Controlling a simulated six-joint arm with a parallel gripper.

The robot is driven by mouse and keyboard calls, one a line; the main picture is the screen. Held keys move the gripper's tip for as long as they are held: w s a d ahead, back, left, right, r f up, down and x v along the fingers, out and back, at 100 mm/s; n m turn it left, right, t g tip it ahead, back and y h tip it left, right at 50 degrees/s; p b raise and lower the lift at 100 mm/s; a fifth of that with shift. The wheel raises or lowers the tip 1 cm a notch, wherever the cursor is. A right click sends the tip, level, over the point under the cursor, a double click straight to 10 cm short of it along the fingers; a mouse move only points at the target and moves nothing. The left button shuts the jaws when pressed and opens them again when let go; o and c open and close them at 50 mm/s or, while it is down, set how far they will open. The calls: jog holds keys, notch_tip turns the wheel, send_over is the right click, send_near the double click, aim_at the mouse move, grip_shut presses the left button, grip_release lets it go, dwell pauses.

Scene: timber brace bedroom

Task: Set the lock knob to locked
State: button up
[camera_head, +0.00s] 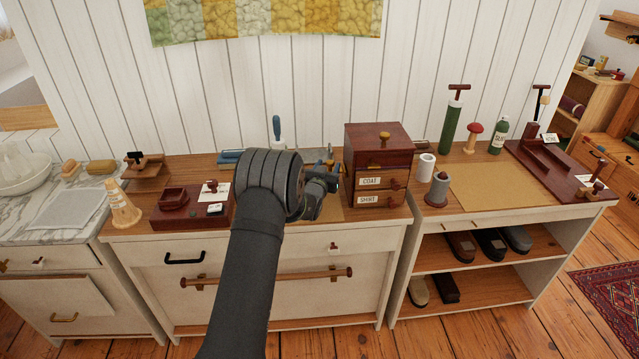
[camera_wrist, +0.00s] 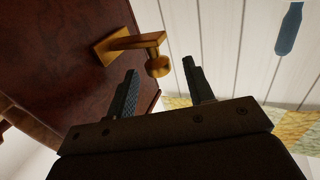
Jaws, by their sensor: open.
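The dark red drawer box (camera_head: 378,146) stands on the middle cabinet, its drawers labelled COAT and SHIRT. In the wrist view its dark red side (camera_wrist: 60,50) fills the upper left. A brass lock knob (camera_wrist: 158,67) sits on an arm from a brass plate on that side. No locked or unlocked mark is readable. My gripper (camera_head: 328,170) is just left of the box in the head view. In the wrist view my gripper (camera_wrist: 160,82) is open and empty, its fingertips on either side of the knob in the picture. Contact cannot be told.
A wooden knob (camera_head: 384,136) stands on the box top. A blue-handled tool (camera_head: 277,128) stands behind my arm, near the plank wall. A red tray (camera_head: 185,218) lies left; a white spool (camera_head: 426,167) and grey spool (camera_head: 437,190) stand right of the box.

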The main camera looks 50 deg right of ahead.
jog(key=v, duration=1.6)
jog(key=shift+a, duration=0.25)
jog(key=shift+s, duration=0.1)
jog(key=x, duration=1.7)
jog(key=shift+d, duration=0.2)
jog(key=shift+a, duration=0.1)
